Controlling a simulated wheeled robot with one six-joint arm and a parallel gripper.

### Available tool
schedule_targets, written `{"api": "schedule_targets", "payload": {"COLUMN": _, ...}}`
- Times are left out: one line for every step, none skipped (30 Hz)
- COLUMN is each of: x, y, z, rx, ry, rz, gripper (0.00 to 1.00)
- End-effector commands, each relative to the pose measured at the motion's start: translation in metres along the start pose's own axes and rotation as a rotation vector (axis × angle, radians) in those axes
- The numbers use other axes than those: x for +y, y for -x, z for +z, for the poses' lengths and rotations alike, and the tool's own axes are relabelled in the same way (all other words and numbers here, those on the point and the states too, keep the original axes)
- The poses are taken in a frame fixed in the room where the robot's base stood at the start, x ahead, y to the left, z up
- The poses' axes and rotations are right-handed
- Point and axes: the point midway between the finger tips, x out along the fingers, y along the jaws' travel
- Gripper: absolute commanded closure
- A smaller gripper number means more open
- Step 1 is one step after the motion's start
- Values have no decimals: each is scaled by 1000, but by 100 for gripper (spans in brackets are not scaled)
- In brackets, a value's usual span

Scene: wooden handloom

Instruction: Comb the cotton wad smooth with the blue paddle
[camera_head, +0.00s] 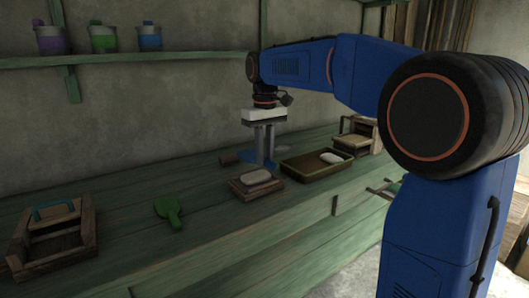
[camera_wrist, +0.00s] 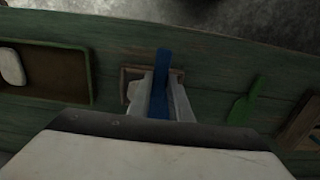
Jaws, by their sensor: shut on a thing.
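My gripper (camera_head: 264,147) is shut on the blue paddle (camera_wrist: 162,62), above the green bench. In the wrist view the paddle sticks out between the two fingers (camera_wrist: 160,98) toward the bench's front edge. A pale, oval wad (camera_head: 258,176) lies on a small wooden board (camera_head: 241,189), just in front of my gripper in the head view. I cannot tell whether the paddle touches the wad. A second white wad (camera_head: 331,158) lies in a brown tray (camera_head: 303,172).
A green paddle (camera_head: 170,211) lies on the bench to the left. Beyond it is a wooden frame box (camera_head: 52,263) with a blue handle. A wooden box (camera_head: 363,136) stands past the tray. Several lidded jars (camera_head: 103,38) stand on the wall shelf.

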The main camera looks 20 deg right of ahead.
Motion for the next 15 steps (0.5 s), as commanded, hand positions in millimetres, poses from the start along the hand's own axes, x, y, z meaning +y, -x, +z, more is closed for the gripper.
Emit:
{"api": "schedule_targets", "payload": {"x": 0, "y": -5, "z": 1, "rx": -2, "ry": 0, "rz": 0, "gripper": 100}}
{"api": "schedule_targets", "payload": {"x": 0, "y": -8, "z": 1, "rx": -2, "ry": 0, "rz": 0, "gripper": 100}}
{"api": "schedule_targets", "payload": {"x": 0, "y": -12, "z": 1, "rx": -1, "ry": 0, "rz": 0, "gripper": 100}}
{"api": "schedule_targets", "payload": {"x": 0, "y": -15, "z": 0, "rx": -1, "ry": 0, "rz": 0, "gripper": 100}}
{"api": "schedule_targets", "payload": {"x": 0, "y": -18, "z": 1, "rx": -2, "ry": 0, "rz": 0, "gripper": 100}}
{"api": "schedule_targets", "payload": {"x": 0, "y": -22, "z": 1, "rx": -3, "ry": -1, "rz": 0, "gripper": 100}}
{"api": "schedule_targets", "payload": {"x": 0, "y": -25, "z": 1, "rx": -2, "ry": -1, "rz": 0, "gripper": 100}}
{"api": "schedule_targets", "payload": {"x": 0, "y": -28, "z": 0, "rx": -1, "ry": -1, "rz": 0, "gripper": 100}}
{"api": "schedule_targets", "payload": {"x": 0, "y": -31, "z": 0, "rx": -1, "ry": -1, "rz": 0, "gripper": 100}}
{"api": "schedule_targets", "payload": {"x": 0, "y": -34, "z": 1, "rx": -2, "ry": -1, "rz": 0, "gripper": 100}}
{"api": "schedule_targets", "payload": {"x": 0, "y": -37, "z": 1, "rx": -2, "ry": -1, "rz": 0, "gripper": 100}}
{"api": "schedule_targets", "payload": {"x": 0, "y": -40, "z": 1, "rx": -2, "ry": -1, "rz": 0, "gripper": 100}}
{"api": "schedule_targets", "payload": {"x": 0, "y": -43, "z": 0, "rx": -1, "ry": -1, "rz": 0, "gripper": 100}}
{"api": "schedule_targets", "payload": {"x": 0, "y": -45, "z": 0, "rx": -1, "ry": -1, "rz": 0, "gripper": 100}}
{"api": "schedule_targets", "payload": {"x": 0, "y": -48, "z": 0, "rx": -1, "ry": -1, "rz": 0, "gripper": 100}}
